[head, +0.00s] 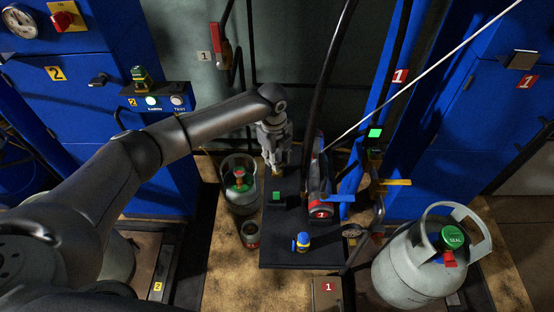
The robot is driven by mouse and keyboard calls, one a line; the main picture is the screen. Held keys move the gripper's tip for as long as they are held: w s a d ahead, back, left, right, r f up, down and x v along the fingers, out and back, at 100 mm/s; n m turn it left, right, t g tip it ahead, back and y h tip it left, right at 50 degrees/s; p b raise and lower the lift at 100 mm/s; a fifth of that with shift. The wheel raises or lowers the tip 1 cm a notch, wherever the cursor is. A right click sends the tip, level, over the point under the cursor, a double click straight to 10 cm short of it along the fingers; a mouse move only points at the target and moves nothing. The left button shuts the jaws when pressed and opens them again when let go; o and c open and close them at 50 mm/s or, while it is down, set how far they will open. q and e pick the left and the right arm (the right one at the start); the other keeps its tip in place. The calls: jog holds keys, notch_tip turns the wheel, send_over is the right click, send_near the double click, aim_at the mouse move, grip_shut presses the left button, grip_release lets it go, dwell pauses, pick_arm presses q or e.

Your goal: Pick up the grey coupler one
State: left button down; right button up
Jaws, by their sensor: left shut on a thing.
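My left gripper (275,158) comes in from the left over the back of the dark platform (290,252). It is shut on a small grey piece with a brass-coloured end (277,172), which looks like the grey coupler one; the fingers hide most of it. The piece points down near the platform's back edge; I cannot tell whether it touches anything below. My right gripper is not in view.
A red-and-grey unit marked 1 (321,210) stands right of the gripper, with a dark hose (325,70) nearby. A small grey cylinder (239,196) stands left. A blue-and-yellow fitting (301,242) is on the platform. A large grey cylinder (405,272) stands front right.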

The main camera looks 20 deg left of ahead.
pick_arm(q)
jog(key=s+r, duration=1.2)
jog(key=s, duration=0.2)
notch_tip(320, 180, up, 10)
jog(key=p, duration=1.1)
jog(key=shift+a+p, duration=0.25)
jog(key=shift+p, duration=0.15)
jog(key=shift+f, duration=0.1)
jog(key=s+r+n+b, duration=0.1)
jog(key=s+n, duration=0.2)
jog(key=n, duration=0.9)
jog(key=s+a+r+n+y+b, duration=0.1)
jog(key=s+n, duration=0.3)
jog(key=n, duration=0.8)
jog(key=shift+s+a+r+g, duration=0.15)
jog(key=shift+s+r+g, duration=0.15)
jog(key=shift+r, duration=0.2)
